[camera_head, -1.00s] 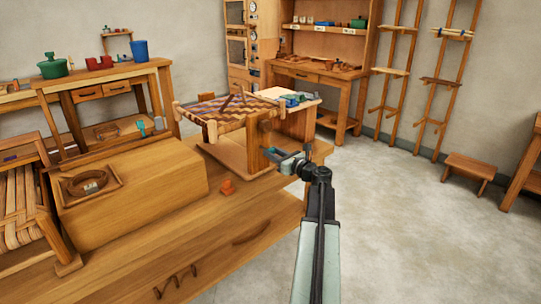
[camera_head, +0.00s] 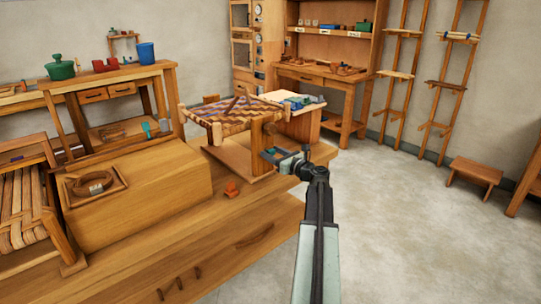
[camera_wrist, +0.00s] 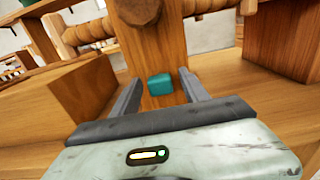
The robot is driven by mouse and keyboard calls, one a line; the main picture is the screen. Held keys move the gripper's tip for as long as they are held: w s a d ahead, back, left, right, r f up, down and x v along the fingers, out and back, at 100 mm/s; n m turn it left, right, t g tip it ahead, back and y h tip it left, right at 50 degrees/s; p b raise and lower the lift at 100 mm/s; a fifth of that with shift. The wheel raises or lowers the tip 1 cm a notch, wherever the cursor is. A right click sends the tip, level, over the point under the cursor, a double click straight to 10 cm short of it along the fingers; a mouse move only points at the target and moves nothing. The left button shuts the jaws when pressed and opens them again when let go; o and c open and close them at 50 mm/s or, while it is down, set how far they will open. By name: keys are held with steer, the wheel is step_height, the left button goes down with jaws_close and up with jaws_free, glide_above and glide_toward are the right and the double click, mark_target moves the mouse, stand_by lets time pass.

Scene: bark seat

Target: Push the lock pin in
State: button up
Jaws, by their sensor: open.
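A small teal block, which looks like the lock pin (camera_wrist: 160,84), stands out from the face of a wooden post (camera_wrist: 155,50) in the wrist view. The post belongs to a frame with a woven seat (camera_head: 228,113) on the workbench. A round dark wooden knob (camera_wrist: 138,10) sits above the pin on the post. My gripper (camera_head: 275,156) is open beside the post. In the wrist view, its two fingers lie left and right of the pin, with nothing visibly gripped. Whether either finger touches the pin or post I cannot tell.
The workbench (camera_head: 190,238) carries a large wooden block (camera_head: 150,190) with a tray (camera_head: 95,187), and a small orange piece (camera_head: 232,188). A side table with blue items (camera_head: 297,101) stands behind the frame. Open floor (camera_head: 400,220) lies to the right.

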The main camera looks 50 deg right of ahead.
steer(key=s, duration=0.7)
steer(key=shift+s+a, duration=0.25)
steer(key=shift+s, duration=0.15)
steer(key=shift+s+f, duration=0.1)
